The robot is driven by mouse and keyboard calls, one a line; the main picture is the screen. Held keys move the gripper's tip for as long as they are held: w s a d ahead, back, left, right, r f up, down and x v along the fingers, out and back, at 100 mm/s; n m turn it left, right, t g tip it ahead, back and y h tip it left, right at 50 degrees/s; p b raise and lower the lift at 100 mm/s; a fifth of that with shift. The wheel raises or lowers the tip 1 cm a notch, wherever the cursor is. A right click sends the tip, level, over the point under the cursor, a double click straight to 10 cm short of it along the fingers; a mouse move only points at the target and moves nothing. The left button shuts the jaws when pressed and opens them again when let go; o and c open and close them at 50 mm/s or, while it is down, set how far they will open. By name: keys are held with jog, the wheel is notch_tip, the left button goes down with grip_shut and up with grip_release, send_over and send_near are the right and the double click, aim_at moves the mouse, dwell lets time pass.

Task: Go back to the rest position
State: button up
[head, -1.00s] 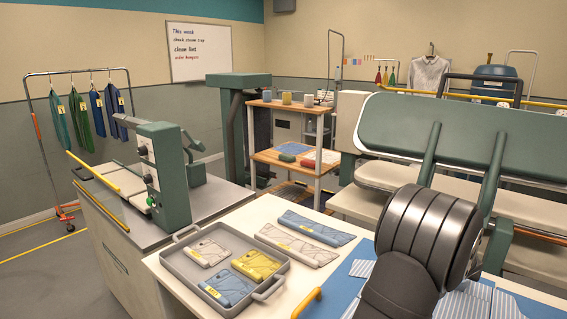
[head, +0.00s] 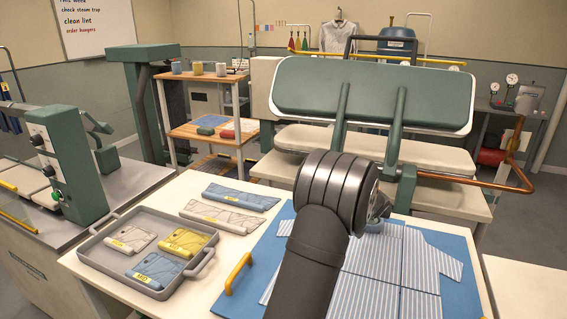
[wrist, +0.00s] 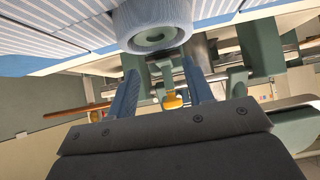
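My gripper (wrist: 162,92) shows in the wrist view as two blue-grey fingers standing apart, with nothing seen held between them. A small yellow-orange knob shows in the gap, seemingly beyond the fingers. In the head view my own dark arm covers the gripper. A striped shirt (head: 405,265) lies flat on a blue board (head: 458,250) on the white table, partly hidden by my arm. Striped cloth (wrist: 50,35) fills the top of the wrist view, which looks upside down, beside a round grey-blue part (wrist: 152,25).
A grey tray (head: 88,243) with folded garments stands left on the table, with two folded pieces (head: 215,216) beside it. A yellow handle (head: 238,272) rises at the board's left edge. A large green press (head: 375,98) stands behind; a smaller machine (head: 65,165) is at left.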

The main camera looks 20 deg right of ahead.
jog(key=o, duration=0.4)
jog(key=shift+c, duration=0.2)
jog(key=o, duration=0.3)
jog(key=shift+w+d+r, duration=0.1)
jog(key=shift+w+r, duration=0.15)
jog(key=shift+r, duration=0.15)
jog(key=o, duration=0.4)
jog(key=w+r+y, duration=0.1)
jog(key=r, duration=0.2)
jog(key=w+r, duration=0.1)
jog(key=r, duration=0.2)
jog(key=w+r+n+y, duration=0.1)
jog(key=r, duration=0.2)
jog(key=shift+d+r+g+y, duration=0.2)
jog(key=shift+r+g+y, duration=0.1)
jog(key=shift+r, duration=0.1)
jog(key=s+a+r+m+g+y, duration=0.1)
jog(key=s+r+g, duration=0.1)
jog(key=r, duration=0.4)
jog(key=s+a+r+g, duration=0.1)
jog(key=s+r, duration=0.1)
jog(key=r, duration=0.4)
jog(key=x, duration=0.9)
jog(key=shift+w+d+f, duration=0.1)
jog(key=shift+d+f, duration=0.15)
jog(key=shift+r, duration=0.1)
jog(key=v, duration=1)
jog(key=shift+w, duration=0.1)
